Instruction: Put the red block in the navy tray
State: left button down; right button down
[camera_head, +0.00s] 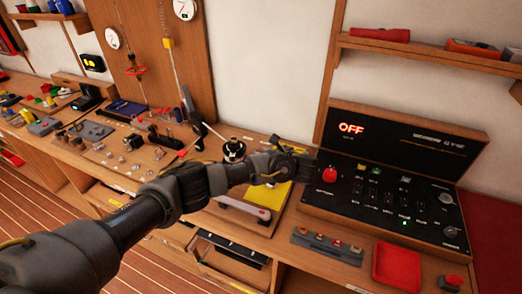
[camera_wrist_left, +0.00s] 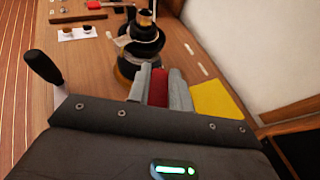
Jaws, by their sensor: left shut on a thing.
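My left gripper (camera_wrist_left: 156,78) is shut on the red block (camera_wrist_left: 158,88), which shows as a red strip between the two grey fingers in the left wrist view. In the head view my left arm reaches across the bench, with its gripper (camera_head: 285,166) just left of the black control panel; the block is not discernible there. A flat navy thing (camera_head: 126,108), which looks like the navy tray, lies on the bench toward the back left, well apart from the gripper. My right gripper is not in view.
A black winch-like device (camera_head: 233,150) stands close beyond my left gripper; it also shows in the wrist view (camera_wrist_left: 142,45). A yellow sheet (camera_head: 268,196) lies beside it. The black control panel (camera_head: 390,180) and a red tray (camera_head: 397,264) are to the right. Small parts clutter the left bench.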

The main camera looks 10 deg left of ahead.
pick_arm(q)
jog(key=s+d+f+m+t+h+b, duration=0.2)
jog(key=s+d+m+t+h+b, duration=0.25)
jog(key=s+d+m+h, duration=0.2)
jog(key=s+a+r+m+h+b, duration=0.1)
jog(key=s+a+r+m+h, duration=0.1)
jog(key=s+a+r, duration=0.2)
jog(key=s+a+r+m+h+b, duration=0.1)
jog(key=s+a+r, duration=0.3)
jog(key=a, duration=0.5)
jog(key=shift+s+a+m+t+h+b, duration=0.35)
jog(key=shift+h+b, duration=0.1)
jog(key=shift+b, duration=0.2)
